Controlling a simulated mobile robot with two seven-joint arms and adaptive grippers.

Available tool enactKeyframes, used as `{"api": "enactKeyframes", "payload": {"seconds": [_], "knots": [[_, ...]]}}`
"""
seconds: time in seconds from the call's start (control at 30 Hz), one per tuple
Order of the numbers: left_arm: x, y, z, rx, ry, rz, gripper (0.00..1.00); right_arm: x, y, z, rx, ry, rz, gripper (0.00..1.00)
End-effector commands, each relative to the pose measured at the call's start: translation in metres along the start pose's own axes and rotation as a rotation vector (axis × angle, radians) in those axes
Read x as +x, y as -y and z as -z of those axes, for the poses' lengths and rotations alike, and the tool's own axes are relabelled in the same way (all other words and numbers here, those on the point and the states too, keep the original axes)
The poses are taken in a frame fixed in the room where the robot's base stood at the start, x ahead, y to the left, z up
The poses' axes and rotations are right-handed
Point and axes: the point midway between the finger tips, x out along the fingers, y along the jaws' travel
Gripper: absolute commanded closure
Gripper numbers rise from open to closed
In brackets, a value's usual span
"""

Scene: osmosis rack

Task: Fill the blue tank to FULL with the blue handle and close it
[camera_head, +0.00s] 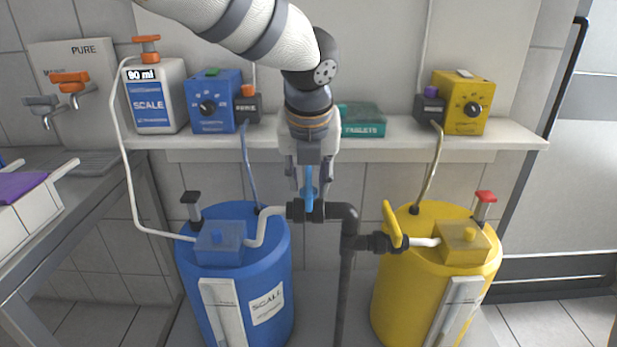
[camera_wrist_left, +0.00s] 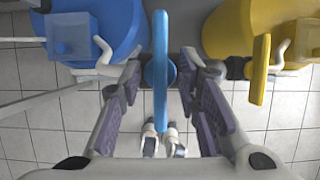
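The blue tank (camera_head: 262,232) stands at the lower left in the head view; its top also shows in the wrist view (camera_wrist_left: 115,20). A pale gauge strip (camera_head: 222,312) is on its front, but I cannot read a level. The blue handle (camera_wrist_left: 160,100) sits on the valve beside the tank and lies crosswise to the pipe; it also shows in the head view (camera_head: 309,188). My left gripper (camera_head: 308,190) points down over it. Its fingers are apart, one on each side of the handle, with gaps visible in the wrist view. My right gripper is not in view.
A dark pipe (camera_head: 346,270) stands between the blue and yellow tanks. A yellow handle (camera_head: 392,223) is close on the right, by the yellow tank (camera_head: 400,285).

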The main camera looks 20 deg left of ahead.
Motion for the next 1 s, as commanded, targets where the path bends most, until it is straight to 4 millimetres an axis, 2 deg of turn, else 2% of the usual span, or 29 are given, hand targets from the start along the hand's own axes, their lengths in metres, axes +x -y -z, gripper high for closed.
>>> {"api": "enactKeyframes", "payload": {"seconds": [0.17,0.23,0.3,0.33,0.73,1.0], "knots": [[0.0005,0.0000,0.0001,0.000,0.000,0.000,0.69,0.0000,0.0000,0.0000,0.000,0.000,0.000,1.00],[0.0005,0.0000,0.0002,-0.001,-0.001,0.000,0.80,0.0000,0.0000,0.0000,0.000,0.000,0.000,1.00],[0.0004,0.0000,0.0002,-0.001,-0.001,0.000,0.96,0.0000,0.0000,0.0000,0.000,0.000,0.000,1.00],[0.0004,0.0000,0.0002,-0.001,-0.001,0.000,1.00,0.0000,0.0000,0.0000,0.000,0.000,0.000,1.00],[0.0004,0.0005,0.0006,-0.032,-0.002,-0.014,1.00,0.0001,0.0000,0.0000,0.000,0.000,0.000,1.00],[0.0006,0.0016,0.0001,-0.188,0.000,-0.080,1.00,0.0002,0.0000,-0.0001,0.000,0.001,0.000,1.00]]}}
